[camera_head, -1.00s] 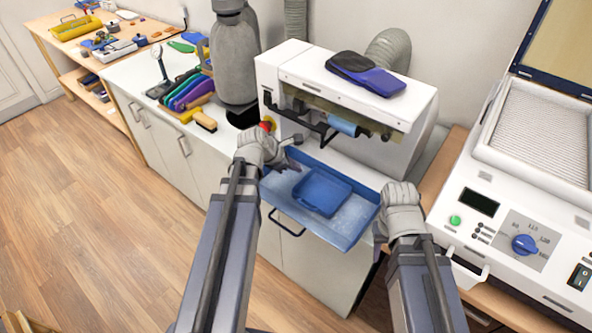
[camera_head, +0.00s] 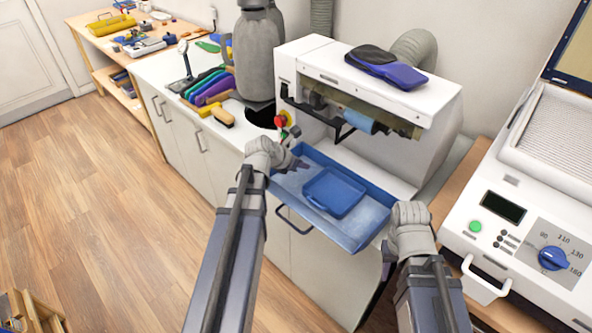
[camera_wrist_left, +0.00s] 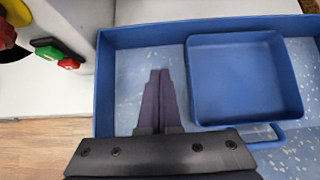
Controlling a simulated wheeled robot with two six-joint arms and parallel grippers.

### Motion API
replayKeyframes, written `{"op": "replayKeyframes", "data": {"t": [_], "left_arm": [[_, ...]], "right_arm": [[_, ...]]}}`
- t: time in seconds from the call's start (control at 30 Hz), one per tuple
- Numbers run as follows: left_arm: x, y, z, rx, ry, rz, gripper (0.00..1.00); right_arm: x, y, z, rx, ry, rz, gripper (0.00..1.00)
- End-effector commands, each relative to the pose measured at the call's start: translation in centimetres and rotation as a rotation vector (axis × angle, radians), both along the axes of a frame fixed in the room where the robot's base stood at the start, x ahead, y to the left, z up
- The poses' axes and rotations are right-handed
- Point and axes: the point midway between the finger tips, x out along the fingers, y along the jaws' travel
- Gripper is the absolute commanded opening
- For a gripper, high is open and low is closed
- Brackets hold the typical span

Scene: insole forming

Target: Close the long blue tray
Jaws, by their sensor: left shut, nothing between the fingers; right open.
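The long blue tray (camera_head: 352,237) sticks out from the front of the white machine (camera_head: 357,90), below its roller. It has a speckled pale floor and a dark wire handle (camera_head: 293,222) on its front side. A smaller square blue tray (camera_head: 334,191) lies inside it. My left gripper (camera_head: 301,164) is shut and empty above the left end of the long tray. In the left wrist view its fingers (camera_wrist_left: 160,78) are together over the tray floor, left of the square tray (camera_wrist_left: 243,80). My right gripper (camera_head: 388,262) is open beside the tray's right end; its fingers are mostly hidden.
A red and green button box (camera_head: 284,122) sits on the machine's left side. A dark and purple insole pair (camera_head: 387,69) lies on top. A white press with a blue dial (camera_head: 553,258) stands at right. Colourful insoles (camera_head: 209,89) and a brush (camera_head: 222,117) are on the left counter.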

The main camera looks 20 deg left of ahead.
Motion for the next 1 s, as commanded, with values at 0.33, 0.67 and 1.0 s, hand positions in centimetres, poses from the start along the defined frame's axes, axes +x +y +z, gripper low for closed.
{"op": "replayKeyframes", "data": {"t": [0.33, 0.67, 1.0], "left_arm": [[4.5, -1.6, -1.7, 0.001, 0.0, -0.002, 0.0], [5.4, -2.0, -1.7, 0.0, 0.0, -0.001, 0.0], [7.0, -2.4, -1.7, 0.0, 0.0, -0.003, 0.0]], "right_arm": [[0.0, 0.0, -1.7, 0.0, 0.0, 0.0, 0.41], [0.0, 0.0, -1.7, 0.0, 0.0, 0.0, 0.41], [0.0, 0.0, -1.7, 0.0, 0.0, 0.0, 0.41]]}}
